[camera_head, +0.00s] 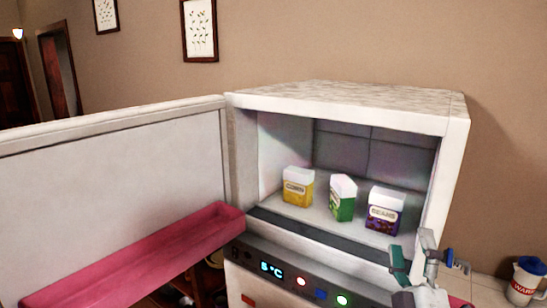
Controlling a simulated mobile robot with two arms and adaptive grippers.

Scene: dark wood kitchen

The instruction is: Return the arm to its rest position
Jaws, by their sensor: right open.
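My right gripper (413,268) is at the lower right, in front of the fridge's right front corner. It is open, and I see nothing between its fingers. My left gripper is not in view. The white fridge (350,97) stands open, with a yellow box (298,188), a green box (342,200) and a purple box marked "BEANS" (384,212) upright on its floor. The gripper is apart from the boxes, lower and nearer to me.
The fridge door (120,180) is swung wide to the left, with a pink door shelf (150,258) on its inside. A control panel (300,280) reading 5 °C runs below the opening. A white container (526,278) stands at the far right on a pale surface.

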